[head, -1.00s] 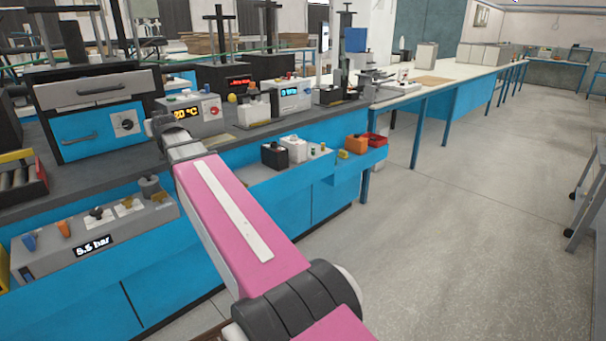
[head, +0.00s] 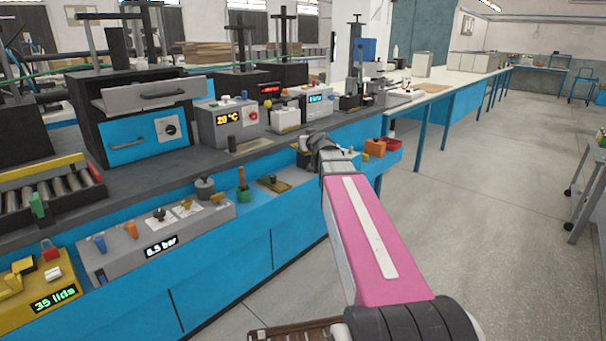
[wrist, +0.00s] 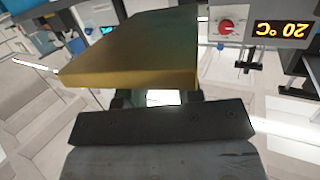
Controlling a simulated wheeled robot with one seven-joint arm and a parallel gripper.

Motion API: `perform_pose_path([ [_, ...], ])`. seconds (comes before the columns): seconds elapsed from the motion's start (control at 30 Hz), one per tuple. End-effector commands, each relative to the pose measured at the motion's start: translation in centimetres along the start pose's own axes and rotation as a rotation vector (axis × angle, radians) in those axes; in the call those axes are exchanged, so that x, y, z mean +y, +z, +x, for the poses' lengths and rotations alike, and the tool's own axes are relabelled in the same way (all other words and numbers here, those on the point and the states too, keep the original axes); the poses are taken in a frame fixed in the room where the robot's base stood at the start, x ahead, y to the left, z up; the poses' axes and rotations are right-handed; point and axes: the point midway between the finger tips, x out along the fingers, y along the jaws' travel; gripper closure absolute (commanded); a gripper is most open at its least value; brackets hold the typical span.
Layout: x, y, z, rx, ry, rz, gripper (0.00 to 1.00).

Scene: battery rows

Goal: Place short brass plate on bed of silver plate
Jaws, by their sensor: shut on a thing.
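A flat brass plate (wrist: 130,50) fills the upper middle of the wrist view, with its near edge at my gripper's fingers. My gripper (wrist: 155,98) is shut on this plate, and the dark wrist body hides part of the grip. In the head view my gripper (head: 316,146) is over the front edge of the grey bench top, partly hidden by my own arm. The held plate cannot be made out clearly there. I cannot pick out a silver plate with a bed for certain in either view.
A blue-fronted oven (head: 140,135), a 20 °C controller (head: 228,125) and a white box (head: 285,118) stand on the grey bench. A lower ledge holds a grey pressure panel (head: 155,240), a brass-patched tray (head: 272,184) and an orange bin (head: 376,148).

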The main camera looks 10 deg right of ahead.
Motion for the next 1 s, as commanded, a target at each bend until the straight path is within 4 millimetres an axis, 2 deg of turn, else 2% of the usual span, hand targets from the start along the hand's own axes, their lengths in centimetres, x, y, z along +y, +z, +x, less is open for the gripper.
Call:
perform_pose_path([
  [0.27, 1.1, 2.5, 0.3, 0.0, -0.148, -0.028, 1.0],
  [0.5, 2.1, 4.2, 0.2, 0.003, -0.357, -0.07, 1.0],
  [0.8, 3.5, 4.4, -1.0, 0.004, -0.582, -0.117, 1.0],
  [1.0, 3.6, 4.4, -0.9, 0.004, -0.635, -0.127, 1.0],
])
